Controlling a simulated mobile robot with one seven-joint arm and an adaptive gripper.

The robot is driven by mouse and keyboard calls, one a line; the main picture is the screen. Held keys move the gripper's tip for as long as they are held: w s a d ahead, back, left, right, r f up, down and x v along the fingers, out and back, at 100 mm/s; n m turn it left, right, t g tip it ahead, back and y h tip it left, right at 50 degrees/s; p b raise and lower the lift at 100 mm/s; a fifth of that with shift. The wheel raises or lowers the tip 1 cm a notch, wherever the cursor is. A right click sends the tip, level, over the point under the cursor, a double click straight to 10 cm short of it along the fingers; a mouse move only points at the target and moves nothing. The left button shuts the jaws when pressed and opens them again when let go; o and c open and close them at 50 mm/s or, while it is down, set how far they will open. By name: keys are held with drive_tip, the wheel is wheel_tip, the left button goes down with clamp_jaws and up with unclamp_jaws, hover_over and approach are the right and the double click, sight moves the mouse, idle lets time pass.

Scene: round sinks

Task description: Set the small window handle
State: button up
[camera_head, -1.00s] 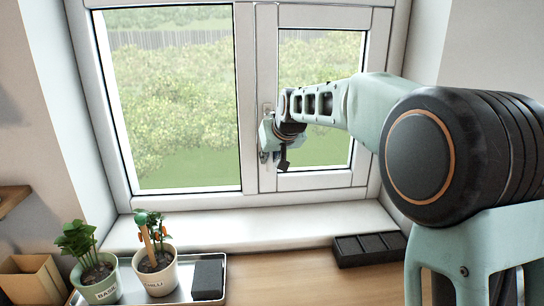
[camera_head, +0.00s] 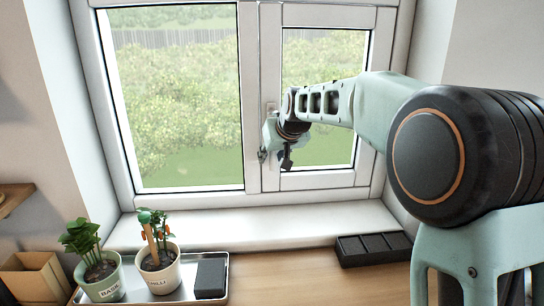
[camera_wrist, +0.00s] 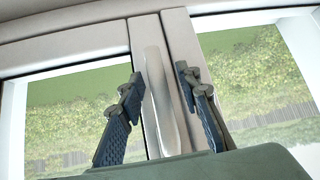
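The small window (camera_head: 318,95) is the right-hand pane in the head view, and its frame looks closed. Its pale handle (camera_wrist: 160,95) runs lengthwise along the upright frame in the wrist view, which shows the scene upside down. My gripper (camera_wrist: 158,84) is open, with one dark finger on each side of the handle. A gap shows beside the handle on both sides; I cannot tell how deep the fingers reach. In the head view my gripper (camera_head: 264,155) is at the upright between the panes and hides most of the handle.
The large window (camera_head: 170,100) is to the left. On the counter below, a metal tray (camera_head: 185,297) holds two potted plants (camera_head: 102,275) (camera_head: 158,270) and a dark block (camera_head: 210,277). A black divided box (camera_head: 373,249) is at the right. The sill (camera_head: 250,220) is clear.

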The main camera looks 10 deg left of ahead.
drive_tip(key=v, duration=1.2)
